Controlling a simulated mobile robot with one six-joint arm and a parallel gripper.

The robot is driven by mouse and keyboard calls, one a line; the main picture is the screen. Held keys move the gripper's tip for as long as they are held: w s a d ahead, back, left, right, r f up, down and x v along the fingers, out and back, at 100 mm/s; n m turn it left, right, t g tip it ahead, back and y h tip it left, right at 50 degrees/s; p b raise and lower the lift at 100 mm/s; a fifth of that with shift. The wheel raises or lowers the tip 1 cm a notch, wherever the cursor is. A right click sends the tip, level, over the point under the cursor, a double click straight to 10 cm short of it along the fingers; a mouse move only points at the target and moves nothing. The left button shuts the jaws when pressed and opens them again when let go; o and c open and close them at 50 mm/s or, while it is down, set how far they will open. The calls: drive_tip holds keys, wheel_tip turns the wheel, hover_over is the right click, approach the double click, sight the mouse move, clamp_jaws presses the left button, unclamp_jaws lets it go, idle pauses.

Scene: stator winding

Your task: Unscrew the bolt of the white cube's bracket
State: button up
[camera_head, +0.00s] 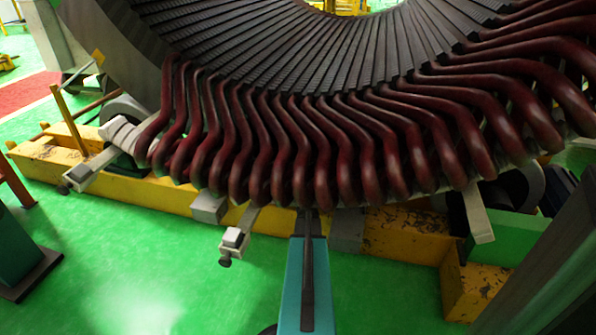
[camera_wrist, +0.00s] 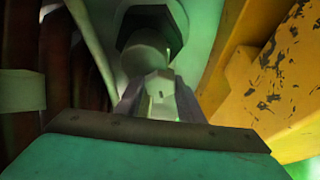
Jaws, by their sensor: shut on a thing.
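In the head view a bracket arm (camera_head: 250,217) hangs below the red coils and carries a small white cube (camera_head: 233,237). A dark bolt head (camera_head: 224,261) shows at its lower end. My teal arm reaches up from the bottom, right of this bracket, and its end goes in under the coils, where its tips are hidden. In the wrist view my gripper (camera_wrist: 160,105) is shut on a small pale piece (camera_wrist: 158,88). Beyond it are a pale rounded part (camera_wrist: 145,52) and a dark hexagonal part (camera_wrist: 145,20). I cannot tell whether the held piece is the bolt.
The red coils (camera_head: 300,150) hang close above my arm. A worn yellow beam (camera_head: 400,235) runs behind and also fills the right of the wrist view (camera_wrist: 270,85). Another bracket with a dark bolt (camera_head: 62,188) is at the left. Green floor (camera_head: 150,270) is free at the lower left.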

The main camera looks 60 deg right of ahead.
idle(0.4)
drive_tip(key=o, duration=1.1)
drive_tip(key=shift+c, duration=0.2)
drive_tip(key=shift+a, duration=0.1)
drive_tip(key=p+v, duration=0.3)
drive_tip(key=v, duration=1)
drive_tip(key=shift+s+a+p, duration=0.25)
drive_tip(key=shift+p, duration=0.05)
